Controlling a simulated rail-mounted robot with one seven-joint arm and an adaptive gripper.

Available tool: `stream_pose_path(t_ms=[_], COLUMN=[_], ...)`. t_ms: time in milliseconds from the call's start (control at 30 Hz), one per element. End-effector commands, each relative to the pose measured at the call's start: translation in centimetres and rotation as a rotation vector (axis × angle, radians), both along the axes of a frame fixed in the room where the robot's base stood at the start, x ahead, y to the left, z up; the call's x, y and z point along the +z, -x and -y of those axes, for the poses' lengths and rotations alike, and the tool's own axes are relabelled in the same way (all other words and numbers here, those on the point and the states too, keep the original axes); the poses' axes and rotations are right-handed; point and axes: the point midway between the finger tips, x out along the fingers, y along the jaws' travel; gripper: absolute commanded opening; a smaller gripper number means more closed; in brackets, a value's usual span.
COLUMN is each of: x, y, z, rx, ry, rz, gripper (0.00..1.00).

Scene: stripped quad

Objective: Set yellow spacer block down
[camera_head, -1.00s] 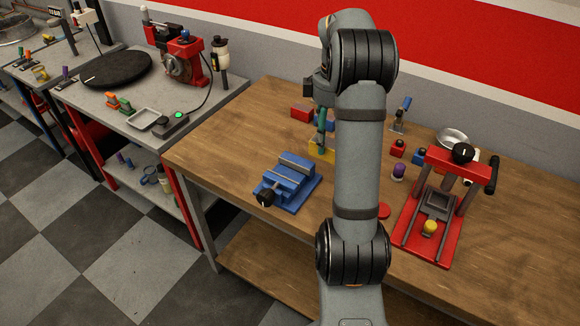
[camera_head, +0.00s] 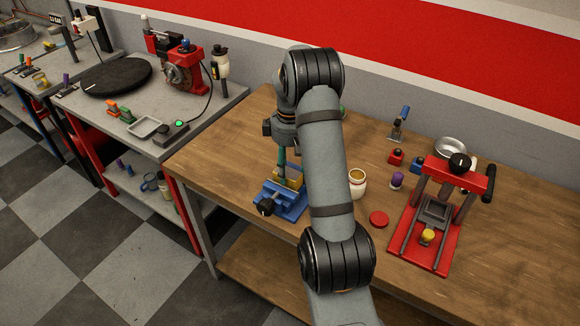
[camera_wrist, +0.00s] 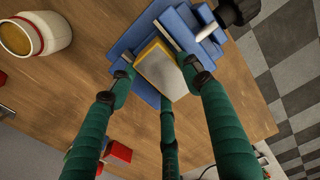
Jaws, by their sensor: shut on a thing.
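The yellow spacer block (camera_head: 292,177) is between the green fingers of my gripper (camera_head: 283,170), over the blue vise (camera_head: 290,208). In the wrist view the block (camera_wrist: 165,70) shows a pale greyish face with yellow edges. My gripper (camera_wrist: 162,82) is shut on it, with a finger at each side. The vise (camera_wrist: 130,52) shows beneath and around the block. I cannot tell whether the block touches the vise or hangs just above it. My arm hides part of the vise's right side in the head view.
A cream jar (camera_head: 357,183) and a red disc (camera_head: 379,219) stand right of my arm. A red press (camera_head: 421,238) is farther right. The vise's black knob (camera_head: 266,207) points to the front left. Bare wood lies left of the vise.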

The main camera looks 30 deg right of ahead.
Motion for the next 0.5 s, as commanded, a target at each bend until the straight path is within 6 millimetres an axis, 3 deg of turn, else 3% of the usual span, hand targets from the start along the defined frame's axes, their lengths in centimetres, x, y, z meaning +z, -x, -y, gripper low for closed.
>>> stream_pose_path(t_ms=[300,333,500], x=[-0.36,-0.41,-0.30], y=[-0.06,-0.01,-0.01], z=[0.04,0.03,0.02], rx=[0.000,0.000,0.000], ry=[0.001,0.001,0.001], rz=[0.002,0.001,0.001], gripper=[0.00,0.49,0.59])
